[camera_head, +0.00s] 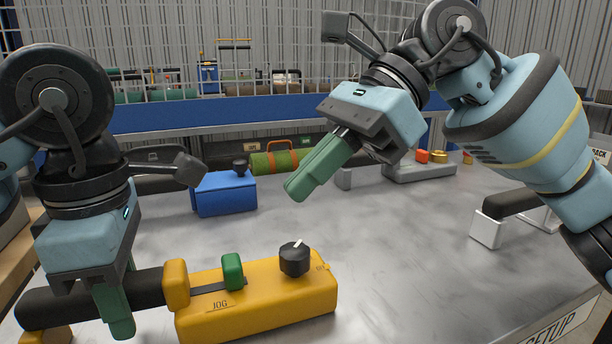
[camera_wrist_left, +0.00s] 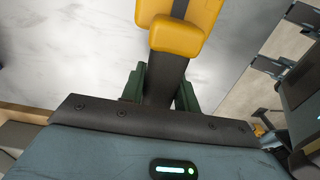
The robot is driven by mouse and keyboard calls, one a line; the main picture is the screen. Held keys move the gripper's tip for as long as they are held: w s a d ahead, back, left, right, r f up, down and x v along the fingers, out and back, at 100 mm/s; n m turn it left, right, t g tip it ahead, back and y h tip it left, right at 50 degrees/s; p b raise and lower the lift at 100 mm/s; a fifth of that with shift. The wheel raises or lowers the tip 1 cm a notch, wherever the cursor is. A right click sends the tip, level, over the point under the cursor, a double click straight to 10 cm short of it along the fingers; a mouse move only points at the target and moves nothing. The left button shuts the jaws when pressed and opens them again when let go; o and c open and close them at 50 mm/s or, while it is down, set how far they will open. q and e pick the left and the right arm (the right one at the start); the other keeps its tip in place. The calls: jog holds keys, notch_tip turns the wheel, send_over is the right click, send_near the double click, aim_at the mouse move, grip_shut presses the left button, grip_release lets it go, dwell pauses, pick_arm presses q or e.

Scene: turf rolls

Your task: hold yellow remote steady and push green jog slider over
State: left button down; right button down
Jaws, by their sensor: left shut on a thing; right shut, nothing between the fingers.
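The yellow remote (camera_head: 262,305) lies on the grey table at the front, marked JOG. My left gripper (camera_head: 116,312) is shut on the remote's black handle (camera_head: 62,300), left of the body. The left wrist view shows the handle between the green fingers (camera_wrist_left: 160,88) and the yellow end block (camera_wrist_left: 178,35) beyond. My right gripper (camera_head: 298,188) is shut and empty, in the air above and beyond the remote.
A blue box with a black knob (camera_head: 224,193) and a green turf roll (camera_head: 275,161) stand behind. A grey box with red and orange controls (camera_head: 420,171) is at the back right. A white-ended black handle (camera_head: 487,230) lies right. The middle table is clear.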

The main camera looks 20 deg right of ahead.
pick_arm(q)
jog(key=shift+f, duration=0.25)
jog(key=c, duration=1)
grip_release()
jog(key=shift+r, duration=0.1)
jog(key=shift+o, duration=0.2)
jog(key=shift+r, duration=0.15)
notch_tip(320, 180, up, 12)
jog(key=shift+f, duration=0.1)
